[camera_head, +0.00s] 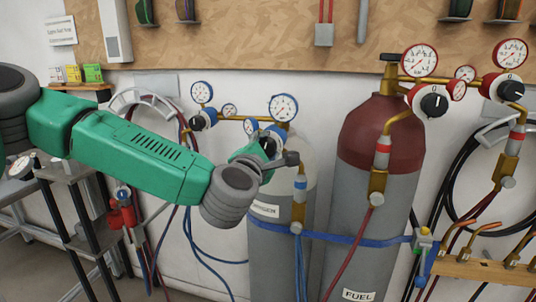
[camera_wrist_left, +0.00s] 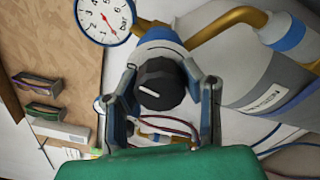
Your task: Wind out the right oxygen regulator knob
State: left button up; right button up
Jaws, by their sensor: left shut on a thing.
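The right oxygen regulator knob (camera_wrist_left: 162,84) is black with a white mark line, on a blue regulator body (camera_wrist_left: 158,44). My left gripper (camera_wrist_left: 170,88) has one finger on each side of the knob and is shut on it. In the head view my left gripper (camera_head: 272,152) is at the regulator under the right oxygen gauge (camera_head: 284,107), mostly hiding the knob. The left oxygen regulator knob (camera_head: 197,123) is free to its left. The oxygen cylinder (camera_head: 267,232) stands behind my wrist. My right gripper is not in view.
The maroon-topped fuel cylinder (camera_head: 377,220) stands close on the right, with its own gauges and black knobs (camera_head: 434,103). A blue strap (camera_head: 345,238) crosses both cylinders. Hoses hang below. A torch rack (camera_head: 480,268) is at the lower right.

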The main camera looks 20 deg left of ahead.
pick_arm(q)
jog(key=shift+s+f+n, duration=0.1)
jog(key=shift+f+n, duration=0.2)
jog(key=shift+f, duration=0.2)
jog(key=o, duration=1.2)
jog(key=shift+a+r, duration=0.15)
jog(key=shift+r, duration=0.1)
jog(key=s, duration=1.1)
jog(key=shift+s, duration=0.4)
